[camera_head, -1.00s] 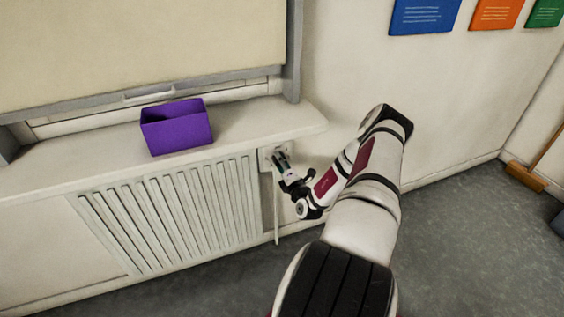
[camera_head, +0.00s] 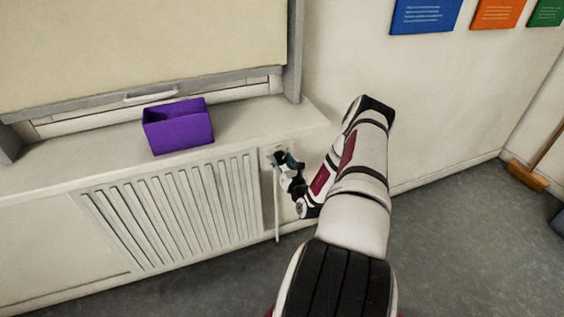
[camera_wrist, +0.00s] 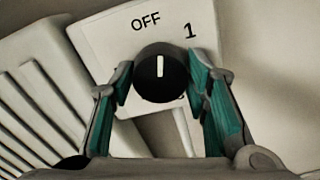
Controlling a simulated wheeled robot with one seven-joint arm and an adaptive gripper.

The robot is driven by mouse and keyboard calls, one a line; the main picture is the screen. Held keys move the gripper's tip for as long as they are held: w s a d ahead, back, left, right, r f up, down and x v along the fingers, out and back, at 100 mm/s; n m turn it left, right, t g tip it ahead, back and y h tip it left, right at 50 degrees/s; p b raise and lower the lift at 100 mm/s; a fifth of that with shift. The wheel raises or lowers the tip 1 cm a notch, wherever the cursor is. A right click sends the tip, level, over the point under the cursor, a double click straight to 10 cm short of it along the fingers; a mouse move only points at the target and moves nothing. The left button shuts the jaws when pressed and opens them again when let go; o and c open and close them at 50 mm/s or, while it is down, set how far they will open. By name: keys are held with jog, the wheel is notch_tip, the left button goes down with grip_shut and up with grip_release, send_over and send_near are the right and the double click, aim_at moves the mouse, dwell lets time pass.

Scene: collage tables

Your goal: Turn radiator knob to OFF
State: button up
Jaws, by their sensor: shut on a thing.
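The radiator knob (camera_wrist: 160,72) is round and black with a white pointer line, on a white plate (camera_wrist: 110,38) beside the radiator. The plate carries the labels OFF (camera_wrist: 146,21) and 1 (camera_wrist: 190,30). The pointer stands between these two labels, somewhat nearer OFF. My gripper (camera_wrist: 158,84) is shut on the knob, with one teal-padded finger on each side of it. In the head view my gripper (camera_head: 286,161) is at the plate, right of the radiator, and the knob is hidden or too small to make out.
The ribbed white radiator grille (camera_head: 180,208) lies left of the plate under a sill (camera_head: 235,122). A purple box (camera_head: 180,132) stands on the sill. A white pipe (camera_head: 277,215) runs down below the plate.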

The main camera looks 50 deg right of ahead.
jog(key=shift+n, duration=1.7)
jog(key=o, duration=1.2)
jog(key=shift+c, duration=0.2)
jog(key=v, duration=1.2)
jog(key=shift+f, duration=0.1)
